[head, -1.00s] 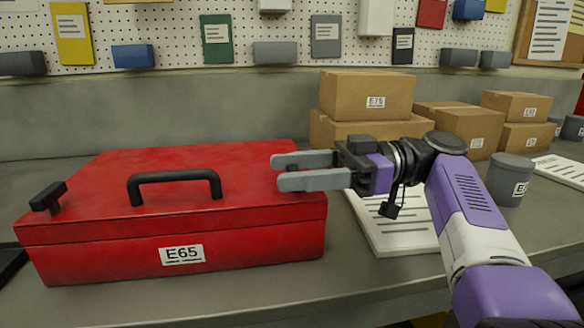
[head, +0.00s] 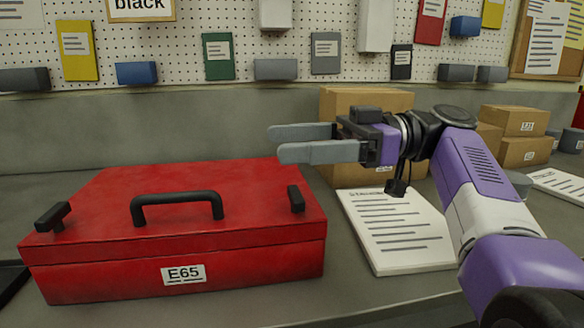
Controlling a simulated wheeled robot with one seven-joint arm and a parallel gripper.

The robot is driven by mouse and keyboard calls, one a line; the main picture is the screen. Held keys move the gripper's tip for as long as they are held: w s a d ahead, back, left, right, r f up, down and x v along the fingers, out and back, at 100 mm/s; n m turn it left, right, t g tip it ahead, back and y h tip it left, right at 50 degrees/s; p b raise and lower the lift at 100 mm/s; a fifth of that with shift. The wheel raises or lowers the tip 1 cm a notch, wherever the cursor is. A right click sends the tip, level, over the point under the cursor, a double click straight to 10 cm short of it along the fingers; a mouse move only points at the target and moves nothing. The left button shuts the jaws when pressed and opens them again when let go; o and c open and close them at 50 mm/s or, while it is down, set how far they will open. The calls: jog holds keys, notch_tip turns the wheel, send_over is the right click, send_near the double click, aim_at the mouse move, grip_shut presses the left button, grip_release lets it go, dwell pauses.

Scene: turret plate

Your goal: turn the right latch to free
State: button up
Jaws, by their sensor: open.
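A red box (head: 255,205) with a label E65 lies on the grey workbench at the left. A black arched handle (head: 178,201) stands at the middle of its lid. The right latch (head: 296,198) is a short black bar near the lid's right edge, lying roughly front to back. The left latch (head: 53,216) is a similar black bar near the left edge, turned slantwise. My gripper (head: 275,143) is open and empty, with its fingers pointing left. It is above the lid's back right part, higher than the right latch and apart from it.
A white printed document (head: 400,232) lies right of the box, below my arm. Cardboard boxes (head: 345,110) stand behind my gripper, with more (head: 522,152) at the right. A pegboard wall is at the back.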

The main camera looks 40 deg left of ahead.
notch_tip(320, 180, up, 12)
jog(key=p, duration=0.7)
jog(key=shift+s+r+p, duration=0.15)
jog(key=shift+r+p, duration=0.05)
jog(key=shift+p, duration=0.1)
